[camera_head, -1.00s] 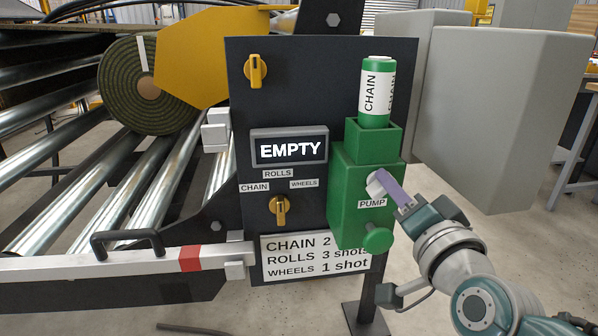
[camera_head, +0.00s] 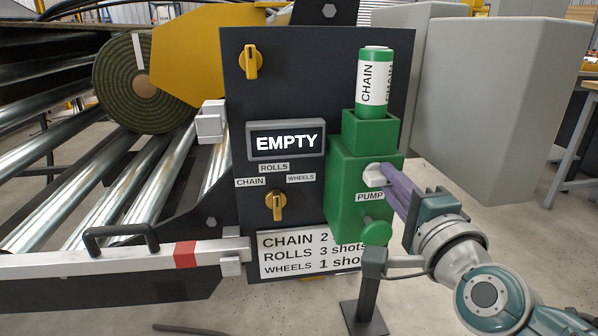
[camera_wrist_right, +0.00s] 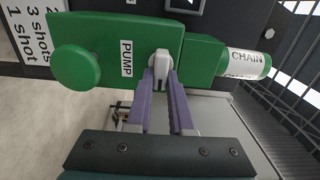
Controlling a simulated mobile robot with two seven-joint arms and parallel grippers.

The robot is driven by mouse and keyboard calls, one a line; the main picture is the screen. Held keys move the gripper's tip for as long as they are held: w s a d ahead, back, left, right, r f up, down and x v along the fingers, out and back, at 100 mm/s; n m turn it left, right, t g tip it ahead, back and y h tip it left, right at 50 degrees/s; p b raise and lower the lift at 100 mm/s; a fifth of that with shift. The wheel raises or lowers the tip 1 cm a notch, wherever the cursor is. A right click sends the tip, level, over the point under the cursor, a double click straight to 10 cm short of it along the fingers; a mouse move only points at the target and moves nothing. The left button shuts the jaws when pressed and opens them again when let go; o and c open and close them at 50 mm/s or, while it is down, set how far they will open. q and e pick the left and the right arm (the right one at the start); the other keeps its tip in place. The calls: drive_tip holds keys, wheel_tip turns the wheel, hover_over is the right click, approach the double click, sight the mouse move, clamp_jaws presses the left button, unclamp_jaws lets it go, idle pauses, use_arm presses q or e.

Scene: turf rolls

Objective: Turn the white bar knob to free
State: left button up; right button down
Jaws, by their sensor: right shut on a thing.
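The white bar knob (camera_head: 374,175) is on the front of the green pump box (camera_head: 350,205), just above the PUMP label. In the right wrist view the knob (camera_wrist_right: 160,57) sits between the purple fingertips. My right gripper (camera_head: 386,176) is shut on the knob, reaching in from the lower right; it also shows in the wrist view (camera_wrist_right: 160,77). The fingers hide part of the knob. My left gripper is not in view.
A green CHAIN canister (camera_head: 374,78) stands in the pump's top. A round green push knob (camera_head: 376,232) sits below. The black panel (camera_head: 230,120) carries two yellow knobs and a display (camera_head: 287,141) reading EMPTY. A grey box (camera_head: 500,110) stands at the right.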

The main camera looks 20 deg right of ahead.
idle(0.5)
drive_tip(key=c, duration=0.8)
unclamp_jaws()
drive_tip(key=shift+s+a, duration=0.1)
drive_tip(key=shift+s, duration=0.15)
drive_tip(key=p+v, duration=0.1)
drive_tip(key=v, duration=0.8)
drive_tip(key=shift+s, duration=0.25)
